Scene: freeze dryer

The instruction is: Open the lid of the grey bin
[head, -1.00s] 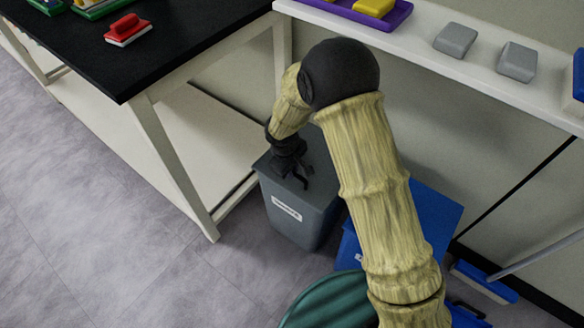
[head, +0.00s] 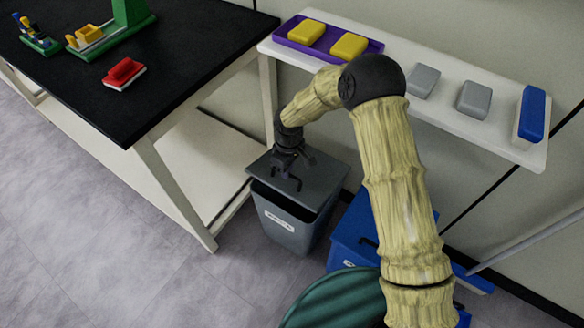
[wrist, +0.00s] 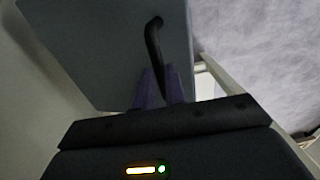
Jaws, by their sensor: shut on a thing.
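The grey bin (head: 305,237) with a white label stands on the floor between the black-topped bench and the blue bin. Its grey lid (head: 322,178) is tilted up a little at the front, with a dark gap between it and the rim. My gripper (head: 291,175) is over the lid, shut on its black handle. In the wrist view, my gripper's purple fingers (wrist: 159,88) close around one end of the curved handle (wrist: 154,42). The lid's flat face (wrist: 95,50) fills the upper left there. My arm hides none of the bin's front.
A blue bin (head: 350,232) stands right beside the grey bin. The black-topped bench (head: 190,60) and its white leg (head: 175,195) are close on the left. A white shelf (head: 440,112) with sponges is above and behind. The floor in front is free.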

